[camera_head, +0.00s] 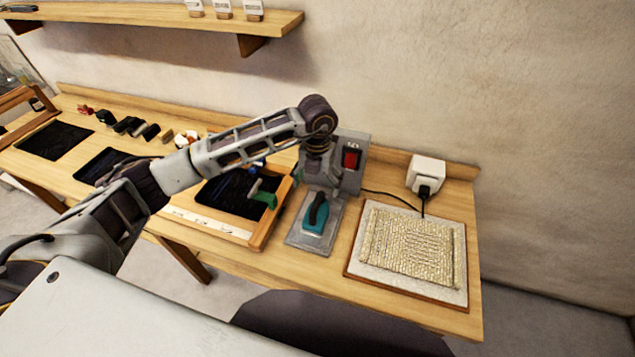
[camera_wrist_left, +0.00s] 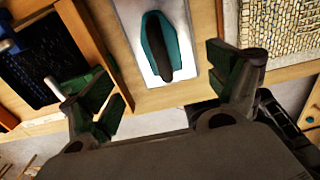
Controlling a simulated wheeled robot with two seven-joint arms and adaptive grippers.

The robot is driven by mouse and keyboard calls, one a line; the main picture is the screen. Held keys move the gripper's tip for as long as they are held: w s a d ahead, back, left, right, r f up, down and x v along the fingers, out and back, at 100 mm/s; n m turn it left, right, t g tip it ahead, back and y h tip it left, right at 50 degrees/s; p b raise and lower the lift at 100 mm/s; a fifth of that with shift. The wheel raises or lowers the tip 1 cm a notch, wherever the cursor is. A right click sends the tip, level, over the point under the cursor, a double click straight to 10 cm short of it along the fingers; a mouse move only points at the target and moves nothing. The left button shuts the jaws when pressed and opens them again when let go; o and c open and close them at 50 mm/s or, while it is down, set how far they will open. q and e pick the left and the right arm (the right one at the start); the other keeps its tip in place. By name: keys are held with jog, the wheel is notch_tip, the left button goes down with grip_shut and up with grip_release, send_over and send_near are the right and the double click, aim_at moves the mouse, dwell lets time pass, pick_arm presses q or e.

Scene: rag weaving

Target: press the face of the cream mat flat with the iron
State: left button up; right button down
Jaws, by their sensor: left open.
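The teal iron (camera_head: 317,213) with a dark handle rests on a grey plate (camera_head: 296,240); it also shows in the left wrist view (camera_wrist_left: 153,40). The cream mat (camera_head: 412,246) lies on a pale board (camera_head: 356,268) at the table's right end; part of it shows in the left wrist view (camera_wrist_left: 285,28). My left gripper (camera_head: 318,170) points down at the iron's plate. In the left wrist view its green-padded fingers (camera_wrist_left: 163,72) are open and empty, with the iron seen between them. Its fingertips are hard to make out in the head view. My right gripper is not in view.
A grey box with a red switch (camera_head: 351,159) stands behind the iron. A white socket (camera_head: 427,173) with a dark cord is behind the mat. A wooden loom frame (camera_head: 268,225) stands left of the iron. A shelf (camera_head: 150,15) is on the wall.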

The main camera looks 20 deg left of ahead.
aim_at(317, 209)
pick_arm(q)
jog(key=shift+f, duration=0.15)
jog(key=shift+f+p, duration=1.1)
jog(key=shift+f, duration=5.65)
jog(key=shift+c, duration=0.3)
jog(key=c, duration=1.4)
jog(key=o, duration=1.1)
jog(key=shift+r, duration=0.15)
jog(key=shift+c, duration=0.4)
